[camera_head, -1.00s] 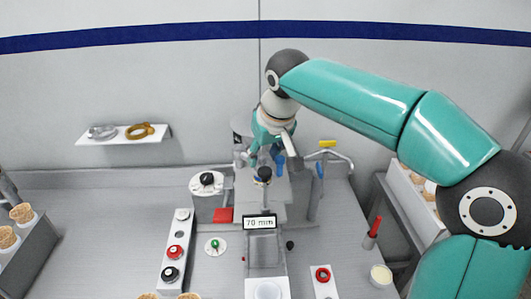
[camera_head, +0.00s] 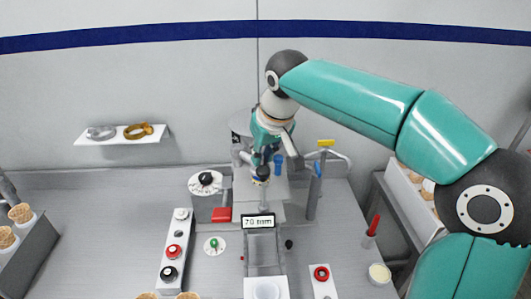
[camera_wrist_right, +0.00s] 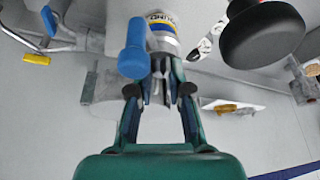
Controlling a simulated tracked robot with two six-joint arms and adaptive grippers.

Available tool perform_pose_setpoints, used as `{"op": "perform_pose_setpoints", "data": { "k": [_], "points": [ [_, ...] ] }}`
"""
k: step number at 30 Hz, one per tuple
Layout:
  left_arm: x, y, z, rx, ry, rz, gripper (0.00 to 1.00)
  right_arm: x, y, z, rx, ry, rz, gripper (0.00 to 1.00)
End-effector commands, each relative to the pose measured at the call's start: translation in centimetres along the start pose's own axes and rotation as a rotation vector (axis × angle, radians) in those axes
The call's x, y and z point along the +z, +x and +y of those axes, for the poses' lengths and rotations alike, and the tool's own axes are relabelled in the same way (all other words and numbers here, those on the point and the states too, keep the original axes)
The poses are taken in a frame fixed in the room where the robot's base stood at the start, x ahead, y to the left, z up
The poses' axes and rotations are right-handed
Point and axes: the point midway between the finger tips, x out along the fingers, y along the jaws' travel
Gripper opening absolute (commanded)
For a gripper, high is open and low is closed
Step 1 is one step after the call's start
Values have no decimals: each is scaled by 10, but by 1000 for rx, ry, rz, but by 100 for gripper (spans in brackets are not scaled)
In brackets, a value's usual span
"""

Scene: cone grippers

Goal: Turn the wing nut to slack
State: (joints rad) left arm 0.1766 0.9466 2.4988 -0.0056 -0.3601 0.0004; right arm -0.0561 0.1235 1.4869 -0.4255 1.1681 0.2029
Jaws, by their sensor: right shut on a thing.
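My right gripper (camera_head: 264,160) reaches down to the fixture behind the "70 mm" display. In the right wrist view its fingers (camera_wrist_right: 160,84) are closed in on a narrow part between them. I take that part for the wing nut, but the fingers and a blue rounded handle (camera_wrist_right: 133,52) hide most of it. The blue handle stands close in front of the left finger; in the head view a blue piece (camera_head: 278,160) shows just right of the fingers.
A black knob (camera_wrist_right: 262,35) is close by on the right of the wrist view. The display (camera_head: 258,221) stands in front of the fixture. A post with a blue top (camera_head: 317,170) and a yellow grip (camera_head: 326,143) are to the right. A button strip (camera_head: 174,250) lies left.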

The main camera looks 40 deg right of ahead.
Motion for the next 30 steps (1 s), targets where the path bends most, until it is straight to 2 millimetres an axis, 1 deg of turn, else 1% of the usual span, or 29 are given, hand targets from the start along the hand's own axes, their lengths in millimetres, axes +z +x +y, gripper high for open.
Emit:
{"op": "perform_pose_setpoints", "data": {
  "k": [5, 11, 21, 30],
  "points": [
    [0, -3, 1, 0, 0, 0, 35, -1, -1, 2, -27, -69, 3, 0],
    [0, -8, 3, 0, 0, 0, 35, -1, -2, 4, -82, -202, 2, 0],
    [0, -18, 6, 0, 0, 0, 35, -2, -1, 7, -205, -494, 2, 0],
    [0, -20, 7, 0, 0, 0, 35, -4, 1, 8, -315, -757, 2, 0]
  ]
}}
